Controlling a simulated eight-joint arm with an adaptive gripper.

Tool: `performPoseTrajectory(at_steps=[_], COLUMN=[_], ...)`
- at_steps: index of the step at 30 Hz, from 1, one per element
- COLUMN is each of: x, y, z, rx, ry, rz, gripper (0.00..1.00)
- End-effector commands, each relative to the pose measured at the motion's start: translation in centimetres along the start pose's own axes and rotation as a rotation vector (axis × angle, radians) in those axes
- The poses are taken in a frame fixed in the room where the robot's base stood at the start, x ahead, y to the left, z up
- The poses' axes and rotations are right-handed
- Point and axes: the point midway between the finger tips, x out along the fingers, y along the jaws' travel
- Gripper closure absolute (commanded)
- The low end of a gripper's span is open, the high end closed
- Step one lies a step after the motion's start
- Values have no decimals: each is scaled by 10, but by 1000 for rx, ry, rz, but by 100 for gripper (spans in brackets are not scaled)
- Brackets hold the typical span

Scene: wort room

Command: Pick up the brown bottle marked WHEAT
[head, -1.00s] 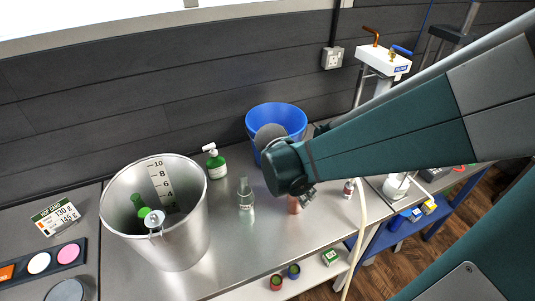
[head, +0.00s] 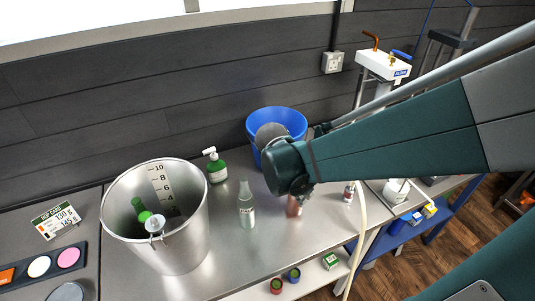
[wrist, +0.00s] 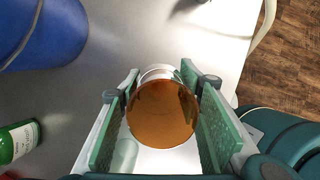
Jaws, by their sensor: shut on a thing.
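A brown bottle (head: 294,206) is partly hidden beneath my gripper (head: 301,190) in the head view. In the wrist view its round brown top surface (wrist: 162,112) fills the space between the two green finger pads of my gripper (wrist: 163,118). The fingers are shut on its sides. A white part of it shows just behind the brown disc. Its marking cannot be read in either view. I cannot tell whether its base touches the steel bench (head: 255,258).
A pale clear bottle (head: 246,207) stands left of my gripper. Also near are a green pump bottle (head: 217,170), a blue bucket (head: 262,119) and a large steel pot (head: 185,240). A pale hose (head: 360,235) hangs to the right. Bare bench lies in front.

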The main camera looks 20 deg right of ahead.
Motion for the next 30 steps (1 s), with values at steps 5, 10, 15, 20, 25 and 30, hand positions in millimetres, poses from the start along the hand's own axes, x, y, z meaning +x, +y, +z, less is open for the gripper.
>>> performPoseTrajectory(at_steps=[5, 10, 15, 20, 25, 30], x=[-20, -41, -61, -72, -78, -78], y=[0, 0, 0, 0, 0, 0], z=[8, 17, 25, 30, 32, 32], rx=[0, 0, 0, 0, 0, 0], ry=[0, 0, 0, 0, 0, 0], rz=[0, 0, 0, 0, 0, 0], gripper=[80, 80, 80, 80, 80, 80])
